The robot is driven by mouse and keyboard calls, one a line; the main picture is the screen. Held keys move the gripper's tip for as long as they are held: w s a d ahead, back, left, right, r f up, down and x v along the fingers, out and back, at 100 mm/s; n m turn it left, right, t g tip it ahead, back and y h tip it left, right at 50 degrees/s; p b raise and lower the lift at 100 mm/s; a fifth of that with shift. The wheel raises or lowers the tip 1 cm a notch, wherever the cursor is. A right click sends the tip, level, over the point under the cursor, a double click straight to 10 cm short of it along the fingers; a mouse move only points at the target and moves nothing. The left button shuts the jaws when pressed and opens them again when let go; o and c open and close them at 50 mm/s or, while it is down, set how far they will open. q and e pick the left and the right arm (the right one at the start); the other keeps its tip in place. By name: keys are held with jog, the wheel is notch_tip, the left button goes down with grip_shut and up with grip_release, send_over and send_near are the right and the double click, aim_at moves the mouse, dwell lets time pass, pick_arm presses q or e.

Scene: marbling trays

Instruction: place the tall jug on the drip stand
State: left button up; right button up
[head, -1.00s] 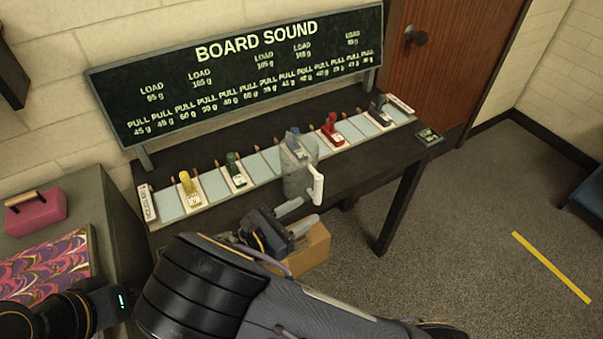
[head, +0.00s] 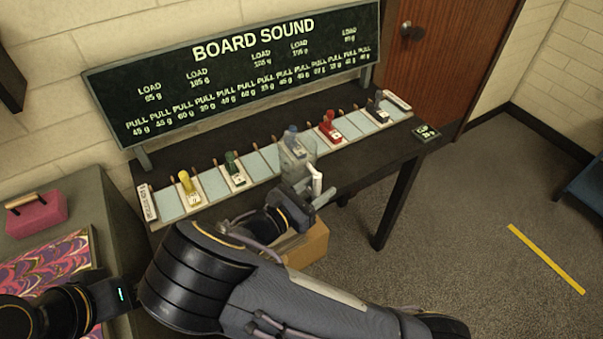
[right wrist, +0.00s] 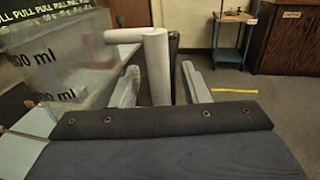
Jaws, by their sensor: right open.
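The tall jug (head: 291,165) is clear, with a white handle (head: 316,180) on its right side. It stands on the dark bench, in front of a blue-topped item. In the right wrist view its clear wall (right wrist: 50,60) with ml marks fills the left, and the white handle (right wrist: 157,70) shows between my fingers. My right gripper (head: 312,200) is open at the handle; it also shows in the right wrist view (right wrist: 160,88), its fingers on either side of the handle. I cannot tell if they touch it. I cannot pick out the drip stand. My left gripper is not in view.
The dark bench (head: 385,165) carries a row of pale tiles and several coloured items, including yellow (head: 188,188) and red (head: 330,126). A BOARD SOUND sign (head: 240,75) stands behind. A cardboard box (head: 303,247) is below the bench front. A pink case (head: 38,213) is left.

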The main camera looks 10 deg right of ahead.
jog(key=shift+c, duration=0.4)
grip_shut()
